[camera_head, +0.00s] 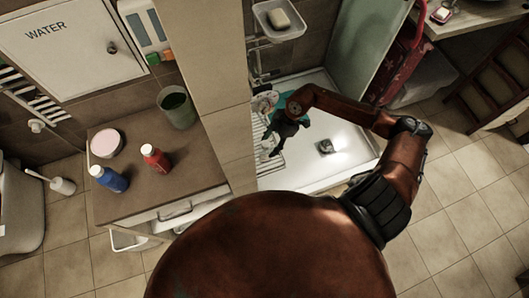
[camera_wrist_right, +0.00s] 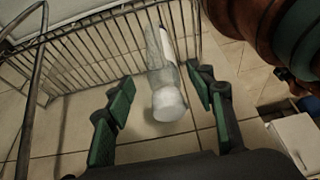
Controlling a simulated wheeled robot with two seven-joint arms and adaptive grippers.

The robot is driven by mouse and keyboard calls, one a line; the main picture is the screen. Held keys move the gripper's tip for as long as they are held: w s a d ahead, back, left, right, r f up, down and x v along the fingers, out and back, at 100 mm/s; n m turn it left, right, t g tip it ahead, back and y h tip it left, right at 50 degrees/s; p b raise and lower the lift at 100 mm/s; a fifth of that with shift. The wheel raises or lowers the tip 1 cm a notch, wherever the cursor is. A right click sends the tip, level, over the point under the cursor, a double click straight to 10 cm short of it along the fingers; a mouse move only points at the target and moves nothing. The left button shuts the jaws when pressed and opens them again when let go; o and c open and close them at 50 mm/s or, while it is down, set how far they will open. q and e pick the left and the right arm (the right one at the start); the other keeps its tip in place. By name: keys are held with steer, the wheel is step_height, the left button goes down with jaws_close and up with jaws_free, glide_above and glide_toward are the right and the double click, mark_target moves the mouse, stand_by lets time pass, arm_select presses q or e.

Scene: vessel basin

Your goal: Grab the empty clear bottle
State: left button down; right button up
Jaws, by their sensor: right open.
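The clear bottle (camera_wrist_right: 162,70) shows in the right wrist view, with its white end (camera_wrist_right: 168,105) towards me. It is beside a wire rack and lies between the two green-padded fingers of my right gripper (camera_wrist_right: 166,108). The gripper is open, with a gap on both sides of the bottle; I cannot tell how far the bottle is in depth. In the head view my right gripper (camera_head: 274,146) reaches down at the left side of the white shower tray, and the bottle cannot be made out there. My left gripper is not in view.
The wire rack (camera_wrist_right: 75,62) stands close around the bottle. The shower tray (camera_head: 315,175) is mostly bare, with a drain (camera_head: 325,147). A tiled wall (camera_head: 225,140) separates it from a brown counter (camera_head: 190,185) with a red bottle (camera_head: 156,158) and a blue bottle (camera_head: 108,178).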

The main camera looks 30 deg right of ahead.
steer(key=x, duration=0.2)
steer(key=b+x, duration=0.1)
steer(key=x, duration=0.1)
steer(key=shift+a+f, duration=0.1)
steer(key=shift+a, duration=0.25)
steer(key=shift+c, duration=0.6)
steer(key=shift+s, duration=0.1)
steer(key=c, duration=1.1)
steer(key=shift+o, duration=0.2)
steer(key=shift+r, duration=0.2)
